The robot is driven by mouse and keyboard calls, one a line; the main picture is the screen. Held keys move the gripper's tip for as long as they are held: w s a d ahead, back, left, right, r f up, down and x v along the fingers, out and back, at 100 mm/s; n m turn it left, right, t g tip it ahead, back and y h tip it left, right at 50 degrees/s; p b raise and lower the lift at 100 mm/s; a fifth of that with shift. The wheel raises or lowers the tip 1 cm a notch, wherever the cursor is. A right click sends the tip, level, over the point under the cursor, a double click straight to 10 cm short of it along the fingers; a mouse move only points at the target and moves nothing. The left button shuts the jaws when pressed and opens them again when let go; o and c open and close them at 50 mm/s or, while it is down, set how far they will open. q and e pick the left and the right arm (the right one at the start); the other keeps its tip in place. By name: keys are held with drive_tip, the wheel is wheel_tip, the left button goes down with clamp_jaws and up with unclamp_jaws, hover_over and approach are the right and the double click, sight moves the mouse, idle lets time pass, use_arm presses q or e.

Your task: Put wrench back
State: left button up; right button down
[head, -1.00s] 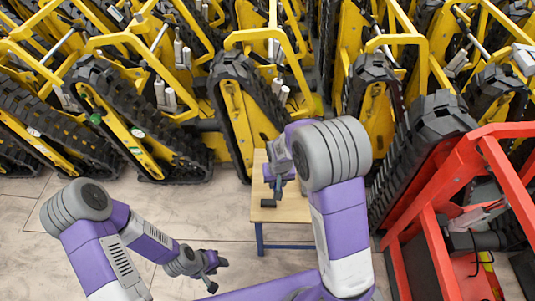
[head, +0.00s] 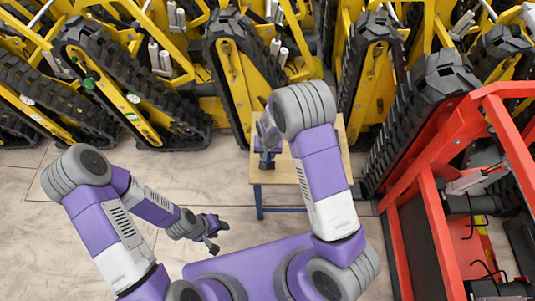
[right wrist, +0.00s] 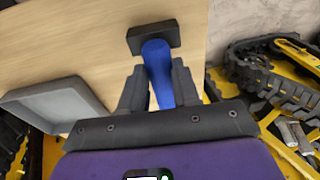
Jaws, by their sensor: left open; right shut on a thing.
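My right gripper (head: 267,148) is over the wooden-topped table (head: 330,170). In the right wrist view its two dark fingers (right wrist: 158,80) are shut on the blue handle of a tool (right wrist: 156,58). The tool has a dark, block-shaped head, which points away from the gripper over the table top. It looks more like a mallet than a wrench. I cannot tell whether it touches the table. My left gripper (head: 214,234) is open and empty, low over the floor to the left of the table. I make out no other hand tool.
A grey shallow tray (right wrist: 55,106) lies on the table at the left of the right wrist view. Yellow tracked carriers (head: 240,85) stand close behind the table. A red-framed machine (head: 425,190) stands to its right. Floor (head: 60,215) is clear at the left.

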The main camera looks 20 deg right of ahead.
drive_tip(key=c, duration=0.8)
unclamp_jaws()
wheel_tip(320, 180, up, 12)
drive_tip(key=s+f+p, duration=0.1)
drive_tip(key=s+p, duration=0.1)
drive_tip(key=p, duration=0.2)
drive_tip(key=s+a+f+y, duration=0.1)
drive_tip(key=s+f, duration=0.3)
drive_tip(key=s, duration=0.2)
drive_tip(key=s+a+f+y, duration=0.1)
drive_tip(key=s+f, duration=0.4)
drive_tip(key=s, duration=0.1)
drive_tip(key=s+a+f+g+y, duration=0.1)
drive_tip(key=s+a+f+y, duration=0.1)
drive_tip(key=s+f, duration=0.2)
drive_tip(key=shift+s+f+n, duration=0.15)
drive_tip(key=shift+s+f, duration=0.05)
drive_tip(key=shift+s, duration=0.6)
drive_tip(key=shift+s+f+n, duration=0.15)
drive_tip(key=shift+s+f, duration=0.05)
drive_tip(key=shift+s, duration=0.6)
drive_tip(key=shift+d, duration=0.1)
